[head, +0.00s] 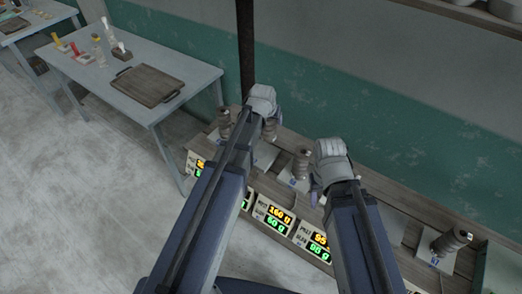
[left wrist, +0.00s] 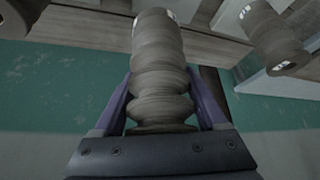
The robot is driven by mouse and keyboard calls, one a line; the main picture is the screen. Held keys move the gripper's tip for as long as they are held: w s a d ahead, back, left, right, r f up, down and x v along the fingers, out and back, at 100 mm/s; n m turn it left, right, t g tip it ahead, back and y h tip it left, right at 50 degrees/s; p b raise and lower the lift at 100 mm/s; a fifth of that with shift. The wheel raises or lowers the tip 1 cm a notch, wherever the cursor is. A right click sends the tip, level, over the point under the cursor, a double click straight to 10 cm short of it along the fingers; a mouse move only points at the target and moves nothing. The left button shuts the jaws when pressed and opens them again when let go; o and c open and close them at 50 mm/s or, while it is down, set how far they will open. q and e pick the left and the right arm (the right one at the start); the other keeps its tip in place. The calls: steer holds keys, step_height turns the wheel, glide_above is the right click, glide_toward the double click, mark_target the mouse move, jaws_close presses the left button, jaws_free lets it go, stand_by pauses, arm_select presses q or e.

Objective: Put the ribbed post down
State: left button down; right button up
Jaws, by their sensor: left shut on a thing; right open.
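My left gripper (head: 268,112) is shut on a brown-grey ribbed post (head: 270,130), mostly hidden behind the arm in the head view. In the left wrist view the ribbed post (left wrist: 158,60) stands lengthwise between the two purple fingers (left wrist: 162,100). Whether its far end touches anything I cannot tell. Another ribbed post (head: 224,124) stands just left of the gripper, and a similar post (left wrist: 276,38) shows at the upper right of the left wrist view. A further post (head: 302,164) stands beside my right gripper (head: 318,182), which is open.
A wooden bench (head: 400,207) along the green wall carries weighing scales with lit gram displays (head: 276,216). Another ribbed post (head: 452,241) stands at its right end. A grey table (head: 190,68) with a wooden tray (head: 148,104) stands at left. A dark upright pole (head: 246,45) rises behind my left gripper.

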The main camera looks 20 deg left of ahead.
arm_select(q)
steer(key=shift+n, duration=0.3)
steer(key=a+f+b, duration=0.1)
steer(key=f+b, duration=0.2)
steer(key=a+f+b, duration=0.1)
steer(key=f+b, duration=0.2)
steer(key=a+f+b, duration=0.1)
steer(key=f+b, duration=0.2)
steer(key=shift+s+f+b, duration=0.2)
steer(key=shift+s+b, duration=0.15)
arm_select(e)
step_height(320, 180, down, 9)
steer(key=shift+f, duration=0.2)
arm_select(q)
steer(key=shift+f, duration=0.15)
arm_select(e)
steer(key=shift+f, duration=0.2)
arm_select(q)
jaws_free()
arm_select(e)
steer(key=shift+r, duration=0.1)
